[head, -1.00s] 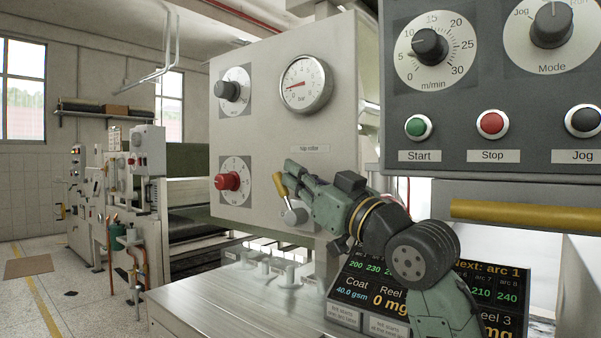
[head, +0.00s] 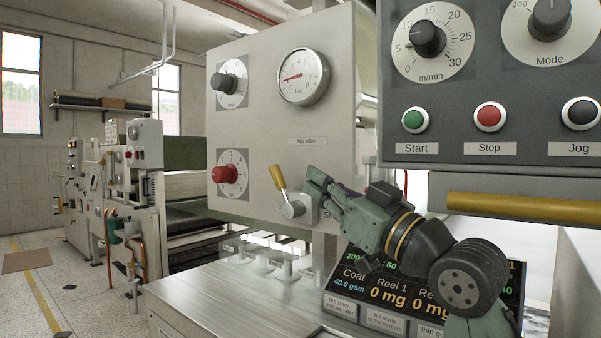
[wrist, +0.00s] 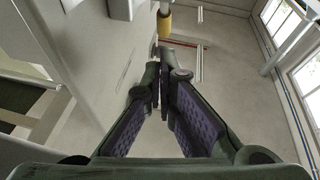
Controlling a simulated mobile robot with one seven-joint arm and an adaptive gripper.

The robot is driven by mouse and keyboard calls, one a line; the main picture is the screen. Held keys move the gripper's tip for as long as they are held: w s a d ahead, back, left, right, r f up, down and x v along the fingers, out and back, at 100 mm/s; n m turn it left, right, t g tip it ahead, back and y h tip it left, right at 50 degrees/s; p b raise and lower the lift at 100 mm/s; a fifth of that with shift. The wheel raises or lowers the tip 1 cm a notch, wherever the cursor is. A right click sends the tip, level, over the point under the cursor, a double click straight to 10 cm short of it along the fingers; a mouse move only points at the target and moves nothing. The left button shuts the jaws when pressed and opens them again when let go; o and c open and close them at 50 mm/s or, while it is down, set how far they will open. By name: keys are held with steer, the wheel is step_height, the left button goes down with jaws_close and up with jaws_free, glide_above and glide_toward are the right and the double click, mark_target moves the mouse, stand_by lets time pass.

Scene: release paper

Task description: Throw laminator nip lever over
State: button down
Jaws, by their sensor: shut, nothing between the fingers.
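The nip lever has a yellow grip (head: 277,177) on a grey round hub (head: 297,208), mounted low on the pale panel (head: 262,130) under the "Nip roller" label. The lever leans up and to the left. My gripper (head: 308,180) is just right of the lever, apart from the yellow grip in the head view. In the wrist view my gripper (wrist: 160,75) has its fingers closed together with nothing between them. The yellow grip (wrist: 164,24) shows beyond the fingertips at the top there. Its hub is not clear in the wrist view.
A red knob (head: 225,174) and a pressure gauge (head: 303,77) sit on the same panel. The control box with the Stop button (head: 488,117) overhangs at right, with a yellow bar (head: 520,206) below. A display (head: 385,290) stands below my arm. Open floor lies left.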

steer(key=v, duration=0.5)
steer(key=shift+s+d+f, duration=0.1)
steer(key=shift+s+d, duration=0.1)
